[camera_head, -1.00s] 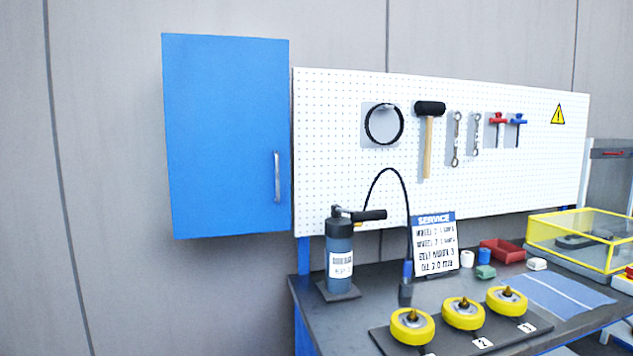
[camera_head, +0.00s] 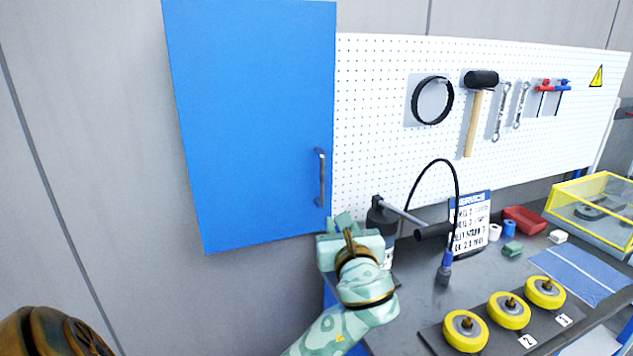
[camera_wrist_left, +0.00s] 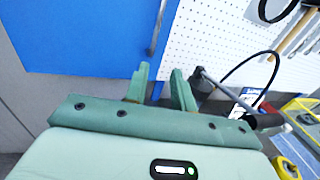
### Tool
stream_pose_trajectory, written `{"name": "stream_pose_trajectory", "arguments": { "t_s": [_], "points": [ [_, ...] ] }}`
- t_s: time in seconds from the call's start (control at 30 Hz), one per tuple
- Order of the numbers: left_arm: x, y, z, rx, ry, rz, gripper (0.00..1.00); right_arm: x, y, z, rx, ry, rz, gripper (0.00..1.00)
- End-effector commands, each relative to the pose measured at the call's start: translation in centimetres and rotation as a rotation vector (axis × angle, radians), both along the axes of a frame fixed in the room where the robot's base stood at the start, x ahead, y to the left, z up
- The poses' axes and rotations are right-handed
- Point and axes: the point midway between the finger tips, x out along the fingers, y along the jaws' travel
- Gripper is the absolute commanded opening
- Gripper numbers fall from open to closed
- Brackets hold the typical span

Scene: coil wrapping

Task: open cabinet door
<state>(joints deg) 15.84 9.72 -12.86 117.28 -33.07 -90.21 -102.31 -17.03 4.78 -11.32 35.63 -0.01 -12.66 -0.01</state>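The blue cabinet door (camera_head: 255,120) is shut and hangs on the wall left of the pegboard. Its grey vertical handle (camera_head: 320,177) sits near the door's lower right edge. In the left wrist view the door (camera_wrist_left: 85,35) fills the upper left, with the handle (camera_wrist_left: 158,28) above the fingers. My left gripper (camera_head: 345,222) is just below the handle and the door's lower right corner, not touching the handle. In the left wrist view its two fingers (camera_wrist_left: 162,78) are apart with nothing between them. My right gripper is not in view.
A dark pump bottle (camera_head: 382,218) with a lever stands on the bench behind and right of my left gripper. A black hose (camera_head: 433,163) arches beside it. The pegboard (camera_head: 380,120) holds tools. Yellow wheels (camera_head: 510,310) sit on the bench. The wall left of the cabinet is clear.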

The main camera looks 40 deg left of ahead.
Motion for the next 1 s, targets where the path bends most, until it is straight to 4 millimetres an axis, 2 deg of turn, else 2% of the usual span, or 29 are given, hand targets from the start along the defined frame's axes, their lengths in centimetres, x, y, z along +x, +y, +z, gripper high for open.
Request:
{"name": "stream_pose_trajectory", "arguments": {
  "t_s": [0.03,0.13,0.27,0.7,0.8,1.0],
  "points": [
    [-0.5,0.2,1.6,0.023,-0.003,0.015,0.25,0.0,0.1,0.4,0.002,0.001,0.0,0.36],
    [-0.6,0.8,2.6,0.048,0.003,0.033,0.25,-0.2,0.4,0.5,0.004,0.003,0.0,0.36],
    [0.6,2.5,2.6,0.051,0.003,0.036,0.25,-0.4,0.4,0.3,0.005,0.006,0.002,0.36],
    [7.3,10.7,2.4,0.047,0.005,0.033,0.25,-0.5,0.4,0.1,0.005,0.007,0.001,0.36],
    [8.3,11.9,2.3,0.046,0.004,0.032,0.25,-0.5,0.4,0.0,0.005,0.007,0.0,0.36],
    [9.2,13.0,2.3,0.045,0.004,0.031,0.25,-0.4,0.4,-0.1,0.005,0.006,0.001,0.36]
  ]
}}
